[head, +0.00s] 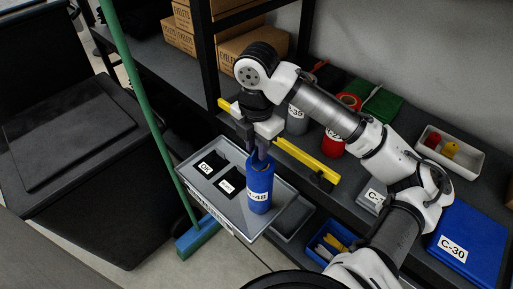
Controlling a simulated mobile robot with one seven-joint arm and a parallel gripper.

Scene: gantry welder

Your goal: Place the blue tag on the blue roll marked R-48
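A blue roll (260,185) with a white label ending in "-48" stands upright at the grey tray (207,208); the first part of the label is cut off by the curve. My gripper (260,152) points down directly at the top of this roll, with its fingertips at or just above the roll's upper end. Whether the fingers are open, or hold anything, is too small to tell. No separate blue tag can be made out; it may be hidden at the fingertips.
The tray has two black patches, one labelled OK (206,168). A yellow bar (308,163) runs behind my gripper. A green broom (150,120) leans left of the tray. A red roll (333,145), white tray (470,160), blue C-30 box (468,243) and blue bin (331,238) lie right.

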